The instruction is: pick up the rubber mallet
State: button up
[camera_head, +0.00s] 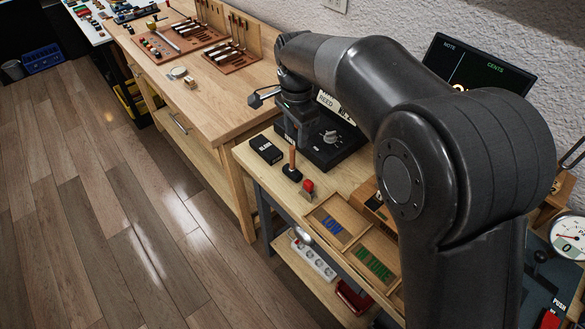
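The rubber mallet (291,173) appears to be the small upright thing on the near wooden bench, with a black head at the bottom and a light wooden handle pointing up. My gripper (297,142) hangs down at the end of my dark arm, just above and behind the mallet in the picture. It looks apart from the handle, but the depth between them is hard to judge. The fingertips are small and dark against a black device, so I cannot tell whether they are open or shut.
A black box (266,149) lies left of the mallet, and a small red-topped object (307,188) stands to its right. A black device with a dial (331,137) is close behind. A divided wooden tray (339,222) lies in front. My arm covers the bench's right part.

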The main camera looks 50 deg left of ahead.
aim_at(293, 159)
notch_tip(293, 159, down, 5)
jog(key=shift+f, duration=0.15)
jog(key=f, duration=0.5)
jog(key=shift+s+a+f, duration=0.1)
jog(key=shift+s+a, duration=0.1)
jog(key=shift+a, duration=0.2)
grip_shut()
